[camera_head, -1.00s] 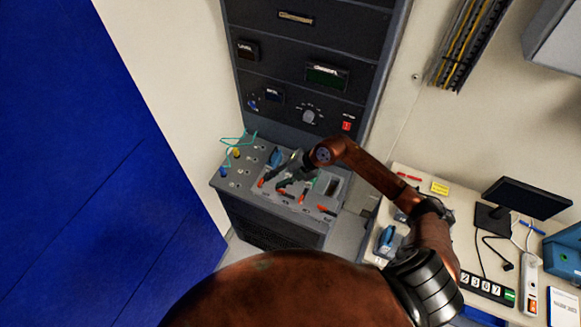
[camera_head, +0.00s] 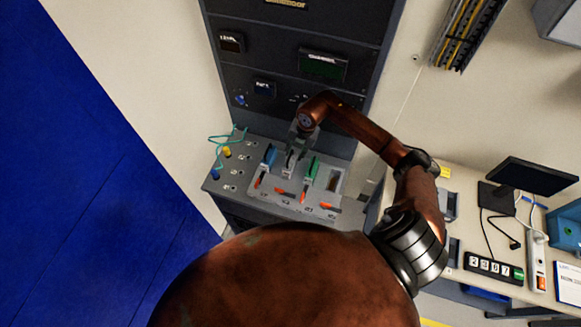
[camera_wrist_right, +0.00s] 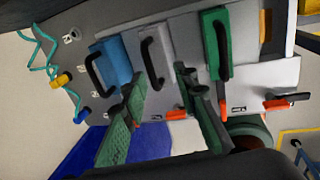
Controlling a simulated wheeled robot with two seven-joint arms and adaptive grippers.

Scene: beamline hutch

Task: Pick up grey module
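The grey module (camera_wrist_right: 154,58) stands in the panel between a blue module (camera_wrist_right: 113,62) and a green module (camera_wrist_right: 215,44); each has a black handle. In the head view the grey module (camera_head: 288,166) is partly hidden by my right gripper (camera_head: 296,145), which reaches down over it. In the right wrist view my right gripper (camera_wrist_right: 157,84) is open, its two green textured fingers apart and pointing toward the grey module and its handle. Nothing is held between them; whether a finger touches the handle I cannot tell. My left gripper is not in view.
Orange-tipped levers (camera_head: 287,193) lie in front of the modules. An empty-looking slot (camera_head: 333,180) is right of the green one. Teal cables with a yellow plug (camera_head: 227,152) are at the left. The rack (camera_head: 290,75) rises behind. A desk with a monitor (camera_head: 532,177) stands right.

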